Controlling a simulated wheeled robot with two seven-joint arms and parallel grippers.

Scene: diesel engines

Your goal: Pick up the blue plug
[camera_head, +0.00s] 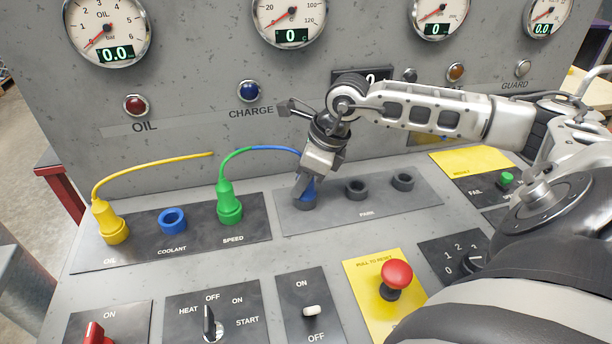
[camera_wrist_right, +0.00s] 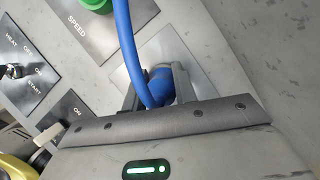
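The blue plug (camera_head: 308,191) stands in the leftmost grey socket of the park plate (camera_head: 385,217), mostly hidden by my right gripper. Its blue cable runs left to the green cable. In the right wrist view the blue plug (camera_wrist_right: 161,84) shows between the two fingers, with its cable (camera_wrist_right: 125,45) curving over it. My right gripper (camera_head: 303,190) reaches down over the plug with one finger on each side; it also shows in the wrist view (camera_wrist_right: 157,92). Whether both fingers press on the plug cannot be told. My left gripper is not in view.
A yellow plug (camera_head: 110,223) and a green plug (camera_head: 229,204) stand on the left plate, with an empty blue coolant socket (camera_head: 173,221) between them. Two empty grey sockets (camera_head: 357,189) are right of the blue plug. A red stop button (camera_head: 396,274) and several switches are in front.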

